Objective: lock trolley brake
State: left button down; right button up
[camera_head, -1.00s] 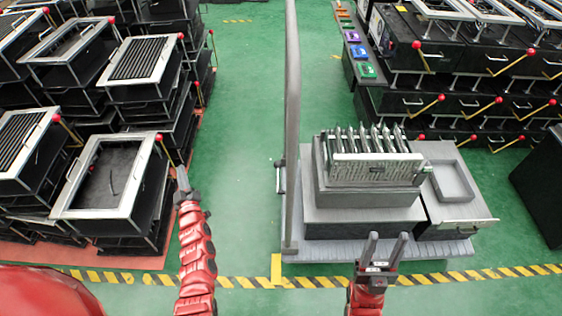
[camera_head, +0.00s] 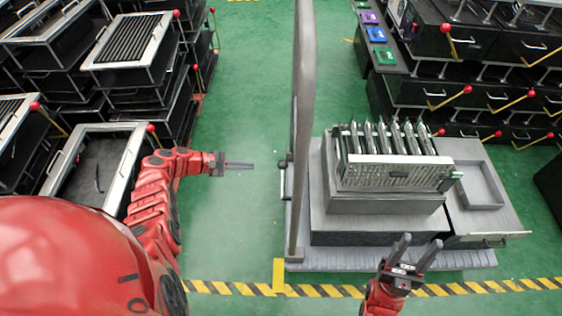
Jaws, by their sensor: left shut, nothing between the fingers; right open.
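The grey trolley (camera_head: 395,262) stands at centre right, with its tall grey upright handle (camera_head: 302,110) at its left end. A small brake lever with a dark knob and a pale rod (camera_head: 283,178) sits at the handle's left side. My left gripper (camera_head: 252,166) is shut and empty, pointing right over the green floor, a short gap left of the lever. My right gripper (camera_head: 420,240) is open and empty at the trolley's front edge, fingers pointing up in the picture.
The trolley carries a grey ribbed machine block (camera_head: 390,172) and a grey tray (camera_head: 480,185). Black racks with red-knobbed levers stand at left (camera_head: 130,75) and back right (camera_head: 470,90).

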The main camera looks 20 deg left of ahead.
pick_arm(q)
jog(key=shift+s+d+r+h, duration=0.1)
jog(key=shift+r+h, duration=0.2)
jog(key=shift+r, duration=0.1)
jog(key=f+b+x, duration=0.1)
jog(key=b+x, duration=0.3)
jog(key=x, duration=0.7)
jog(key=r+p, duration=0.1)
jog(key=s+r+p, duration=0.1)
jog(key=r, duration=0.1)
jog(key=s+r+p, duration=0.1)
jog(key=p, duration=0.1)
jog(key=shift+s+d+r, duration=0.1)
jog(key=shift+d+r, duration=0.15)
jog(key=shift+r, duration=0.05)
